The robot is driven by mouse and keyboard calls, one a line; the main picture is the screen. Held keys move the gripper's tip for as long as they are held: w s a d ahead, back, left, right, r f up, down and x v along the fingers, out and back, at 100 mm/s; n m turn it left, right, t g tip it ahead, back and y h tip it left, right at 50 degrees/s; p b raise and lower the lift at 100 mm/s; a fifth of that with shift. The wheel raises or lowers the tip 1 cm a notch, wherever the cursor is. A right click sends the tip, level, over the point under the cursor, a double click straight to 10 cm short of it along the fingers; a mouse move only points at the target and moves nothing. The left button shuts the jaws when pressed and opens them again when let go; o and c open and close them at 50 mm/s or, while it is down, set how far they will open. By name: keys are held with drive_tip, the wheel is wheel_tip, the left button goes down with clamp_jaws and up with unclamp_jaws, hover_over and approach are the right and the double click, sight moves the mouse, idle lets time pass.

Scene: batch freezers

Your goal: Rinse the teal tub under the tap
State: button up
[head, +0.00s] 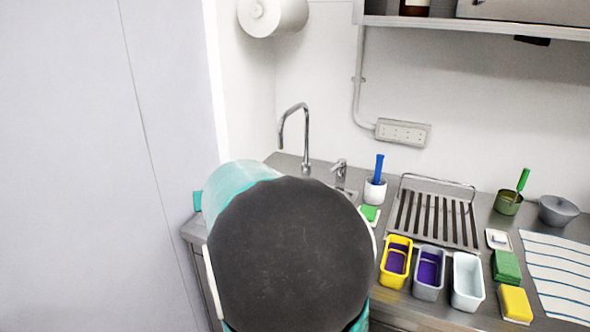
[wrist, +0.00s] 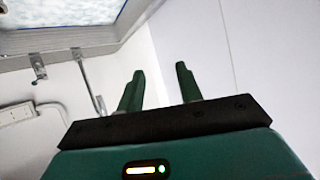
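The tap (head: 304,135) rises at the back left of the steel counter in the head view, with a lever (head: 338,168) to its right. The basin below is mostly hidden by my arm. I cannot make out the teal tub for certain. A small teal patch (head: 197,201) shows left of my arm, but I cannot tell if it is a tub or part of me. My gripper (wrist: 160,85) shows in the wrist view with its two green fingers apart and nothing between them. It is not distinguishable in the head view.
Yellow (head: 396,262), grey (head: 428,272) and pale (head: 467,282) tubs stand in front of a drying rack (head: 436,215); the first two hold purple. A white pot with a blue-handled tool (head: 376,188), sponges (head: 506,266) and a striped cloth (head: 560,265) crowd the counter. A shelf (head: 480,27) overhangs.

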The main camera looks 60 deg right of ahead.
drive_tip(key=s+d+f+m+g+h, duration=0.2)
drive_tip(key=s+d+f+h, duration=0.15)
drive_tip(key=d, duration=0.75)
drive_tip(key=s+d+f+m+g+h, duration=0.25)
drive_tip(key=s+d, duration=0.25)
drive_tip(key=d, duration=0.6)
drive_tip(key=s+d+f+m+g+h, duration=0.1)
drive_tip(key=s+d+f+g+h, duration=0.25)
drive_tip(key=d, duration=0.75)
drive_tip(key=shift+t+h, duration=0.45)
drive_tip(key=shift+t, duration=0.35)
drive_tip(key=x, duration=0.8)
drive_tip(key=s+x, duration=0.1)
drive_tip(key=x, duration=0.3)
drive_tip(key=shift+w+d+r, duration=0.1)
drive_tip(key=shift+d, duration=0.35)
clamp_jaws()
